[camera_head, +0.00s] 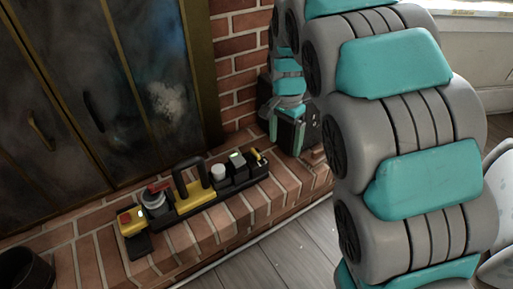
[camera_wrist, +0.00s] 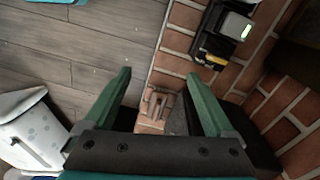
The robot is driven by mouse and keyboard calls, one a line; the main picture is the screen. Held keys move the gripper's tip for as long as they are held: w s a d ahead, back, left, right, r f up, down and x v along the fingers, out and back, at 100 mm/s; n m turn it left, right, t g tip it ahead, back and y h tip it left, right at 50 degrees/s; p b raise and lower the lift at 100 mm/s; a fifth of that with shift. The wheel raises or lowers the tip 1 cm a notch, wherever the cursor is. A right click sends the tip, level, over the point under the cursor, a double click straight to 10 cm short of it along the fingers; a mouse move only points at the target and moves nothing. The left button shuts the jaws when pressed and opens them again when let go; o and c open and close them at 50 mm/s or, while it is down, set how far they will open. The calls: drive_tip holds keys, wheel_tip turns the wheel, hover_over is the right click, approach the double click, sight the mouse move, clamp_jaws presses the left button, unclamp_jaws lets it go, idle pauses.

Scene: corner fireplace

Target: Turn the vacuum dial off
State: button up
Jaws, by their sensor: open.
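A row of black and yellow controls lies along the brick hearth in the head view. Near its left end is a round grey dial-like part with a red top (camera_head: 156,194), beside a yellow box with a red button (camera_head: 130,220). I cannot tell for sure which part is the vacuum dial. A black handle (camera_head: 190,180), a white knob (camera_head: 218,171), a green-lit switch (camera_head: 237,160) and a yellow lever (camera_head: 257,157) follow to the right. My gripper (camera_head: 287,134) is open and empty beyond the right end of the row. In the wrist view its fingers (camera_wrist: 157,78) are spread, with the green-lit switch (camera_wrist: 237,26) and yellow lever (camera_wrist: 209,59) at upper right.
A dark fireplace door (camera_head: 85,95) stands behind the hearth (camera_head: 205,232). A brown object (camera_wrist: 155,104) shows between my fingers in the wrist view. A white bin-like object (camera_wrist: 28,120) stands at lower left there. Grey plank floor (camera_head: 290,245) is clear before the hearth.

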sight(255, 152)
drive_tip(key=w+a+f, duration=0.1)
drive_tip(key=w+a, duration=0.1)
drive_tip(key=w, duration=0.1)
drive_tip(key=w+a+f+m, duration=0.1)
drive_tip(key=w+a+f, duration=0.1)
drive_tip(key=w+a, duration=0.1)
drive_tip(key=w+a+f+m, duration=0.1)
drive_tip(key=w+a+f, duration=0.1)
drive_tip(key=a, duration=0.1)
drive_tip(key=shift+w+a+f, duration=0.1)
drive_tip(key=shift+w+f, duration=0.05)
drive_tip(key=shift+w, duration=0.25)
drive_tip(key=shift+f+b, duration=0.5)
drive_tip(key=shift+f, duration=3.4)
drive_tip(key=shift+c, duration=0.2)
drive_tip(key=c, duration=1.3)
drive_tip(key=shift+c, duration=0.2)
